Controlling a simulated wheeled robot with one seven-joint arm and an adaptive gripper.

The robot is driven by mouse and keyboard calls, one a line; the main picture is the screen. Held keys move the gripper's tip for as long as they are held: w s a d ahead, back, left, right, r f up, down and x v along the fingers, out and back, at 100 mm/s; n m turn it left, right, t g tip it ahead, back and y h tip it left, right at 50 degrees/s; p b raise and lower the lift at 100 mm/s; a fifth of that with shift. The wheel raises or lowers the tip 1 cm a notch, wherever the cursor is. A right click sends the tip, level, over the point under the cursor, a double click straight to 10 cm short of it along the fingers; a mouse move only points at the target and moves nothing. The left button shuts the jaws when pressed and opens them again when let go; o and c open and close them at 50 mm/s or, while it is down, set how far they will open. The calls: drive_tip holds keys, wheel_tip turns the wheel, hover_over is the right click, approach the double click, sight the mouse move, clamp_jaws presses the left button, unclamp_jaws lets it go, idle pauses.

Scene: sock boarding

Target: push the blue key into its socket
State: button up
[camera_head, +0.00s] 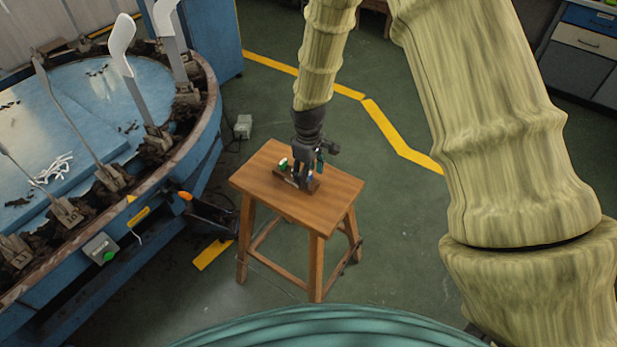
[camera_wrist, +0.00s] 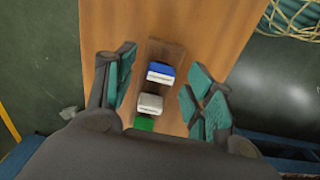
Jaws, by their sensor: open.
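The blue key (camera_wrist: 160,71) has a pale front edge and sits on a narrow brown block (camera_wrist: 165,49) on the wooden stool. How deep it sits in its socket, I cannot tell. A white key (camera_wrist: 150,103) and a green key (camera_wrist: 144,123) stand in line with it on the block. My gripper (camera_wrist: 162,86) is open and empty, its teal-padded fingers on either side of the block, apart from the blue key in the picture. In the head view my gripper (camera_head: 304,178) points down over the stool and hides most of the block.
The wooden stool (camera_head: 326,204) has a bare top around the block. A round blue machine (camera_head: 190,150) with upright boards stands to the left. A grey box (camera_head: 243,126) lies on the green floor behind the stool. Drawers (camera_head: 583,45) stand at the far right.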

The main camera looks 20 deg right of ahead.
drive_tip(key=shift+w+f, duration=0.1)
drive_tip(key=shift+f, duration=0.45)
drive_tip(key=shift+s+f, duration=0.2)
drive_tip(key=c, duration=0.9)
drive_tip(key=shift+o, duration=0.2)
